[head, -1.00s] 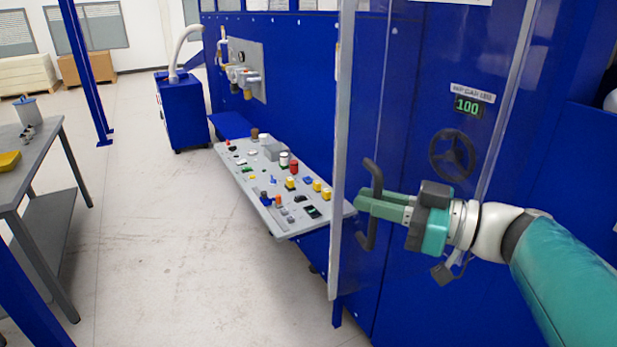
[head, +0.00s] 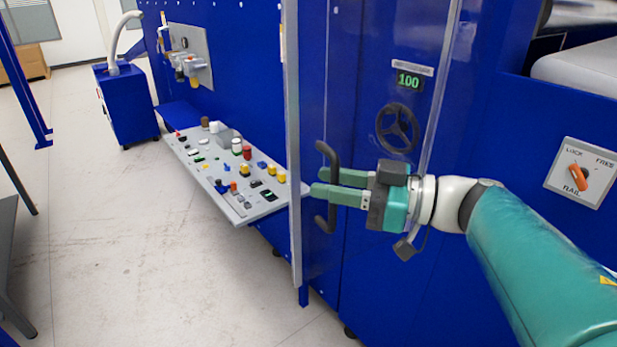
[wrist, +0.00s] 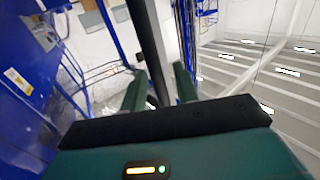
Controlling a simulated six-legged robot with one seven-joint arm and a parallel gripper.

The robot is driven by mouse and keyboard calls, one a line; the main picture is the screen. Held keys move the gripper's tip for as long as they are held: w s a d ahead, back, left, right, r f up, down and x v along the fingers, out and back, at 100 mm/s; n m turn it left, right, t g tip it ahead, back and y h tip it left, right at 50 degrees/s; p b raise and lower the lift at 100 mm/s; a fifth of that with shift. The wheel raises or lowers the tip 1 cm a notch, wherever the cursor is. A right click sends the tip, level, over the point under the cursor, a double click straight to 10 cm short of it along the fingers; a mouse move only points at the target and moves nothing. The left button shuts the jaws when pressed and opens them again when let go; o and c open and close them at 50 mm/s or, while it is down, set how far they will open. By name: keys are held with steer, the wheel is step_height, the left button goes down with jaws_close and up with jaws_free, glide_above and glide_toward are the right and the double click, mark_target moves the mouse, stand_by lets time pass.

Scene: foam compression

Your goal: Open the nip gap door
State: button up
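The nip gap door is a tall clear panel with a pale left edge post (head: 291,120) on the blue machine. It appears closed. Its dark, upright bar handle (head: 332,218) shows above and below my fingers in the head view. My gripper (head: 316,181) has green fingers reaching left across the handle, one on each side of it as far as I can see. The fingers stand apart. In the wrist view, a dark bar (wrist: 147,35) runs between the two fingertips (wrist: 157,78), with some space beside it. Whether either finger touches the handle is unclear.
Behind the panel are a black handwheel (head: 397,128) and a green display (head: 409,82) reading 100. A control desk (head: 225,170) with several buttons juts out left of the door. A rotary switch (head: 580,178) is at right. The floor (head: 130,270) at left is clear.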

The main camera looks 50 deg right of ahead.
steer(key=v, duration=1.3)
steer(key=shift+s, duration=0.35)
steer(key=shift+s+d, duration=0.15)
